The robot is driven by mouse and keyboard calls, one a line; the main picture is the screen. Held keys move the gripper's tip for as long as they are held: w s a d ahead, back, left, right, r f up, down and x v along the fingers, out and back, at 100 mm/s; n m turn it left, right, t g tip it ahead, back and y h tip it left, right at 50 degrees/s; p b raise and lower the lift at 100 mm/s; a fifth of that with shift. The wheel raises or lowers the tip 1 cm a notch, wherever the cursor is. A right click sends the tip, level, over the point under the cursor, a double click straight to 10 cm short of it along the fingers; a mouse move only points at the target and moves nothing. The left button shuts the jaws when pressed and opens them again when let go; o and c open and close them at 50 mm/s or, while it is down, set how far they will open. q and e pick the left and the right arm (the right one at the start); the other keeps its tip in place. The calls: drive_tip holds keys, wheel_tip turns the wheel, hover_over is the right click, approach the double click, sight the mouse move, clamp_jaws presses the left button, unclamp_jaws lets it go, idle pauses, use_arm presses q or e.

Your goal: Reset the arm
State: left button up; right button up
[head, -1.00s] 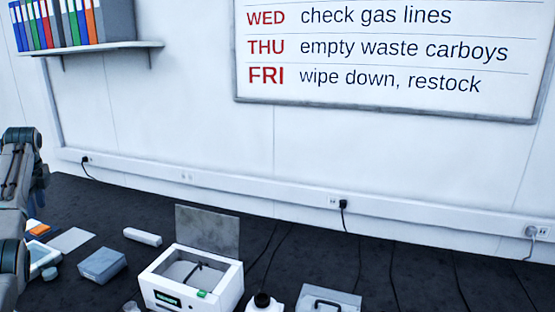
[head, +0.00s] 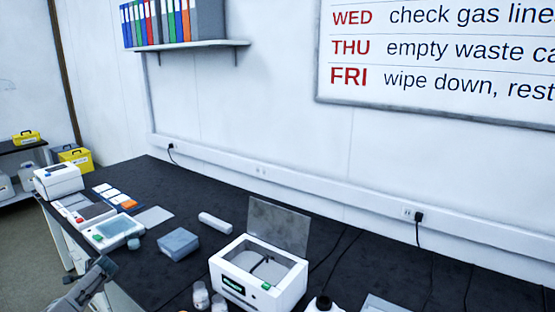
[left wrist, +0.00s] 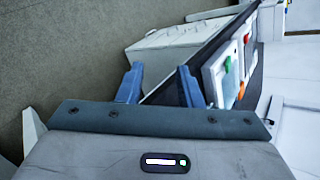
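My left gripper (left wrist: 161,86) shows in the left wrist view as two blue fingers set well apart, with nothing between them. Past the fingers I see the table's dark edge, a white cabinet side and the grey floor. In the head view, part of my left arm (head: 82,288) is at the lower left, in front of the black bench (head: 350,275). Its fingers cannot be made out there. My right arm and gripper are in neither view.
On the bench stand a white open-lidded box instrument (head: 285,285), a blue-grey box (head: 178,244), a device with a screen (head: 112,231) and a white printer-like unit (head: 58,181). Yellow cases (head: 77,159) are at the far left. Open floor (head: 22,245) lies left of the bench.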

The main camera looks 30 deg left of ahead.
use_arm(q)
drive_tip(key=s+f+n+t, duration=0.1)
drive_tip(key=s+f+t, duration=0.1)
drive_tip(key=s+f, duration=0.6)
drive_tip(key=s+f+t, duration=0.1)
drive_tip(key=s+f, duration=0.3)
drive_tip(key=s, duration=0.8)
drive_tip(key=s+d+f+n+h, duration=0.1)
drive_tip(key=s+d+f+h, duration=0.15)
drive_tip(key=d+f, duration=0.75)
drive_tip(key=s+d+f+n+h, duration=0.1)
drive_tip(key=s+d+f, duration=0.2)
drive_tip(key=d+f, duration=0.65)
drive_tip(key=s+d+f+h+b, duration=0.1)
drive_tip(key=d+f, duration=0.5)
drive_tip(key=d, duration=0.9)
drive_tip(key=s+d+f+n+g+h+b, duration=0.1)
drive_tip(key=d+f, duration=0.6)
drive_tip(key=d, duration=0.8)
drive_tip(key=s+d+f+h+b, duration=0.2)
drive_tip(key=d+f, duration=0.4)
drive_tip(key=d, duration=1)
drive_tip(key=shift+s+f+n+h, duration=0.25)
drive_tip(key=shift+s+n+h, duration=0.2)
drive_tip(key=shift+h, duration=0.5)
drive_tip(key=shift+r, duration=0.1)
